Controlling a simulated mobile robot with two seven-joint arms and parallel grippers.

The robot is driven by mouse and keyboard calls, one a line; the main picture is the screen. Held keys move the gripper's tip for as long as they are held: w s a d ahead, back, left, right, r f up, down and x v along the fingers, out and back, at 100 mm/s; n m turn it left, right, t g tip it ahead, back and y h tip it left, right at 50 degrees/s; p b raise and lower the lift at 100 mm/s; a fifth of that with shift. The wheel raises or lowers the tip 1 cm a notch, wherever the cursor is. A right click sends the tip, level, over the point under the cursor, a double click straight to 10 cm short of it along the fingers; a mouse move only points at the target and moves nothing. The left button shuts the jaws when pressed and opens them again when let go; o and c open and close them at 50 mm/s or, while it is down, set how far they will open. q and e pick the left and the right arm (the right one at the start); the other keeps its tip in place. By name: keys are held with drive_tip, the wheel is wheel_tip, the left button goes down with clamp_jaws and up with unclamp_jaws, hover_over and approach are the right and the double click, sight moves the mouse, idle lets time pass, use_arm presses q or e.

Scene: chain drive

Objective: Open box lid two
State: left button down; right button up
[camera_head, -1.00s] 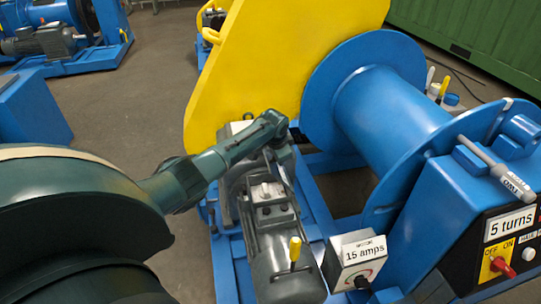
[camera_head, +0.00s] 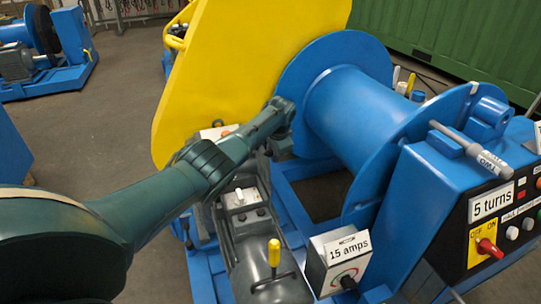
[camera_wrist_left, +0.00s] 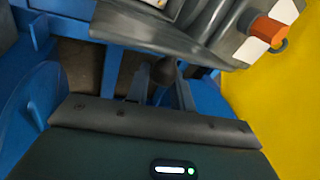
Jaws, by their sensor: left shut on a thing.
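My left gripper (camera_head: 282,142) is beside the lower edge of the yellow guard (camera_head: 235,65), in front of the blue drum's left flange. In the left wrist view, its fingers (camera_wrist_left: 160,92) are shut on a small dark grey part (camera_wrist_left: 166,70); what that part belongs to is unclear. A grey motor (camera_head: 262,262) with a light grey box (camera_head: 243,212) on top lies below my left forearm. My arm hides part of the space behind it. No lid can be made out clearly as lid two. My right gripper is out of view.
The blue drum (camera_head: 355,110) stands to the right. A "15 amps" motor box (camera_head: 338,262) and a "5 turns" control panel (camera_head: 490,225) are in front. A yellow-knobbed lever (camera_head: 274,255) sticks up by the motor. An orange-and-white part (camera_wrist_left: 268,28) is near the gripper.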

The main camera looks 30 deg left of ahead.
use_arm(q)
drive_tip(key=shift+w+d+f, duration=0.1)
drive_tip(key=shift+d, duration=0.25)
drive_tip(key=c, duration=1.5)
unclamp_jaws()
drive_tip(key=shift+o, duration=1.3)
drive_tip(key=shift+a, duration=0.15)
